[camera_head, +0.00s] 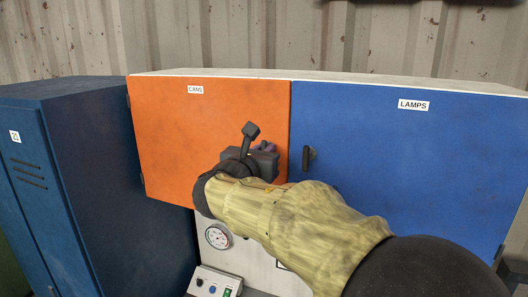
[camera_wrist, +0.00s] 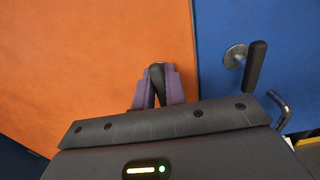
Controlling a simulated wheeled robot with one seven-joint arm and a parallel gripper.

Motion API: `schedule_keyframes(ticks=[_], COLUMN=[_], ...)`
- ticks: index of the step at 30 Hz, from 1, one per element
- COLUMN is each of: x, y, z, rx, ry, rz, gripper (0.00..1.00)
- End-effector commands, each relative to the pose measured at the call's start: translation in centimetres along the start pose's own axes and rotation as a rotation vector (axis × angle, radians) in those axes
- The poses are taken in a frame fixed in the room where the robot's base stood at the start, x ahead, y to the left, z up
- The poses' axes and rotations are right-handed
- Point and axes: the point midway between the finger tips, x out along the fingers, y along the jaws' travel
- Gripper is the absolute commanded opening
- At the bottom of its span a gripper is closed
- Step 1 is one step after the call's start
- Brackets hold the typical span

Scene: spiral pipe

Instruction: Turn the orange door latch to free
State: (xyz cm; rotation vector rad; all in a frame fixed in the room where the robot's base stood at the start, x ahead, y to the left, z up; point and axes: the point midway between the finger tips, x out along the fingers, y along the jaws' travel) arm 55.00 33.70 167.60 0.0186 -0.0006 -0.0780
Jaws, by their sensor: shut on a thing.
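The orange door (camera_head: 185,135) is labelled CANS and looks closed. My gripper (camera_head: 264,148) is at its right edge, in front of its latch. In the wrist view the purple fingers of my gripper (camera_wrist: 159,86) are shut on the dark orange door latch (camera_wrist: 157,72), with one finger on each side. Only the latch's end and a strip between the fingers show; its base and exact angle are hard to tell. The latch is hidden behind my gripper in the head view.
The blue door (camera_head: 420,165) labelled LAMPS is close on the right. Its black latch handle (camera_head: 309,157) also shows in the wrist view (camera_wrist: 255,66). A pressure gauge (camera_head: 218,237) and a button box (camera_head: 214,284) are below. A dark blue locker (camera_head: 110,180) stands at left.

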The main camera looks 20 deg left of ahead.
Motion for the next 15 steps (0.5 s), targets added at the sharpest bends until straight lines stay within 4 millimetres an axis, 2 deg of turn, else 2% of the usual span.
schedule_keyframes(ticks=[8, 15], x=[0.0, -0.02], y=[-0.11, -0.21], z=[-0.46, -0.7], rx=[0.097, 0.259], ry=[-0.002, -0.002], rz=[-0.001, 0.0], gripper=[0.0, 0.0])
